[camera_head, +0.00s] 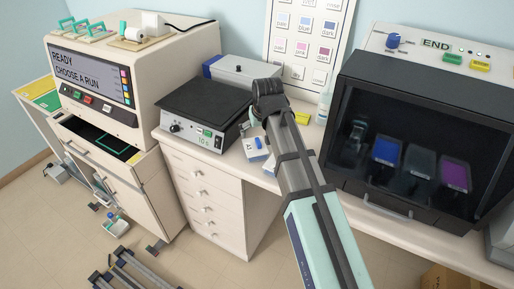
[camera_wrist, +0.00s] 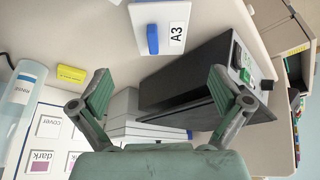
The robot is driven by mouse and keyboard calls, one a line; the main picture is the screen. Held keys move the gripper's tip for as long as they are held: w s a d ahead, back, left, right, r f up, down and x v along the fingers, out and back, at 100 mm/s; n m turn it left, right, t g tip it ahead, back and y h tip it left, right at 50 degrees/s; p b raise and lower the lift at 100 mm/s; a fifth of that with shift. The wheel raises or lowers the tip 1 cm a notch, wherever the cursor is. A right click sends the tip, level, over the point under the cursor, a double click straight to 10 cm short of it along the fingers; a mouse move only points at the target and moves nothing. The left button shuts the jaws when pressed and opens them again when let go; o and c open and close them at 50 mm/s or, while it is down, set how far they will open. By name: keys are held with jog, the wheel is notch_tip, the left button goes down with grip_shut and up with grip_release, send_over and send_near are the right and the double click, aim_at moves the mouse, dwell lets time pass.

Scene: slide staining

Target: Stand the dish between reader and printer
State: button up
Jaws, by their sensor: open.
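No object is clearly marked as the dish, the reader or the printer. A white lidded block with a blue handle and an A3 label (camera_wrist: 178,36) lies on the counter in the wrist view. A small white-and-blue piece (camera_head: 255,147) shows on the counter beside my arm in the head view. My gripper (camera_wrist: 160,95) is open, with nothing between its fingers. In the head view it hangs above the counter, mostly hidden by my own arm.
A black-topped device (camera_head: 205,100) reads 10 s, with a grey box (camera_head: 245,72) behind. The staining machine (camera_head: 95,75) stands left; a dark-windowed cabinet marked END (camera_head: 436,44) stands right. A RINSE bottle (camera_wrist: 21,97) and yellow block (camera_wrist: 71,74) stand near the wall chart (camera_head: 305,50).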

aim_at(255, 146)
jog(key=p+x, duration=0.1)
jog(key=x, duration=0.5)
jog(key=shift+w+f+p, duration=0.2)
jog(key=shift+f+p, duration=0.1)
jog(key=shift+f, duration=0.05)
jog(key=shift+p+x, duration=1.25)
jog(key=shift+x, duration=1.4)
jog(key=shift+a, duration=0.1)
jog(key=c, duration=1.2)
